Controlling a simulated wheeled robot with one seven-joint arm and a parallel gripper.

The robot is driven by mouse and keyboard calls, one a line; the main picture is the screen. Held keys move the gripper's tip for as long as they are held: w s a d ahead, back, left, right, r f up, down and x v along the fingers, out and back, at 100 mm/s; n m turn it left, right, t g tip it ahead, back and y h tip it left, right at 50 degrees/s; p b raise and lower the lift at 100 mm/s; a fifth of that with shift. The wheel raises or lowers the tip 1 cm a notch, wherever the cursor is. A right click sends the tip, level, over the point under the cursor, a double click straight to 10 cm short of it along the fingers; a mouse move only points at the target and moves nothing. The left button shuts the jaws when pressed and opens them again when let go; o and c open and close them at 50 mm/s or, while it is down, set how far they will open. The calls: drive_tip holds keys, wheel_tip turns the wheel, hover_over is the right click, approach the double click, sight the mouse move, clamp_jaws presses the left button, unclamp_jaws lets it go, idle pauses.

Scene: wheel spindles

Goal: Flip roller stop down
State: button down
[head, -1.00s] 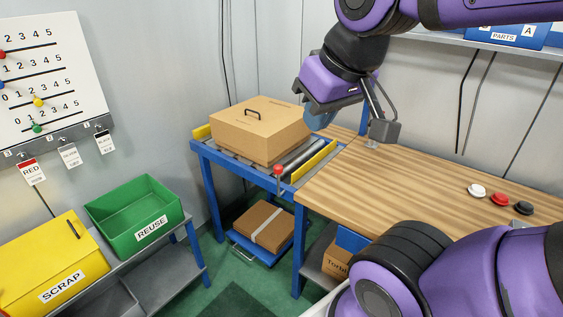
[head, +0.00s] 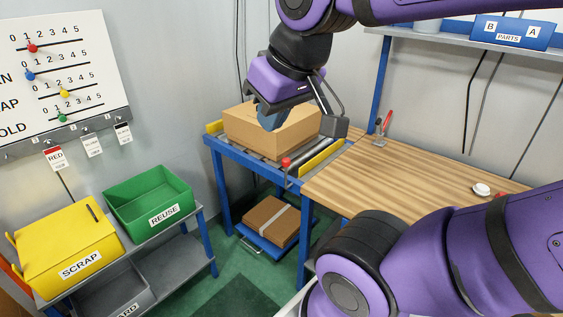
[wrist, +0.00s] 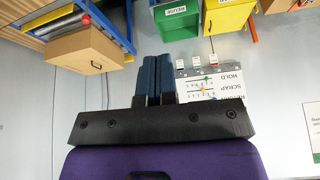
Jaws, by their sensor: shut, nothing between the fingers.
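The roller stop is a red-knobbed lever (head: 286,163) at the front edge of the blue roller table, by the wooden bench. Its knob stands above the table frame, with a thin rod below it. My gripper (head: 271,121) hangs in front of or above the cardboard box (head: 245,127), left of and higher than the knob in the head view. The dark blue fingers lie side by side, closed and empty, in the wrist view (wrist: 174,58). They hide part of the box top. They are clear of the red knob.
The roller table (head: 243,165) has yellow side rails (head: 322,158). The wooden bench (head: 400,175) adjoins on the right. A green REUSE bin (head: 150,200) and yellow SCRAP bin (head: 65,255) stand at left. A slider board (head: 60,75) hangs on the wall.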

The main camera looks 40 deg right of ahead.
drive_tip(key=shift+a, duration=0.1)
drive_tip(key=w+d+f+m+g, duration=0.1)
drive_tip(key=w+d+f+m, duration=0.3)
drive_tip(key=w+d, duration=0.4)
drive_tip(key=w+d+f+m+g, duration=0.1)
drive_tip(key=w+d+f+m, duration=0.25)
drive_tip(key=w+d, duration=0.4)
drive_tip(key=w+d+f+m+y, duration=0.1)
drive_tip(key=w+d+f+m, duration=0.2)
drive_tip(key=d+f+m, duration=0.5)
drive_tip(key=d+f, duration=1)
drive_tip(key=d, duration=0.3)
drive_tip(key=shift+f+t, duration=0.25)
drive_tip(key=shift+t, duration=0.15)
drive_tip(key=shift+w, duration=0.1)
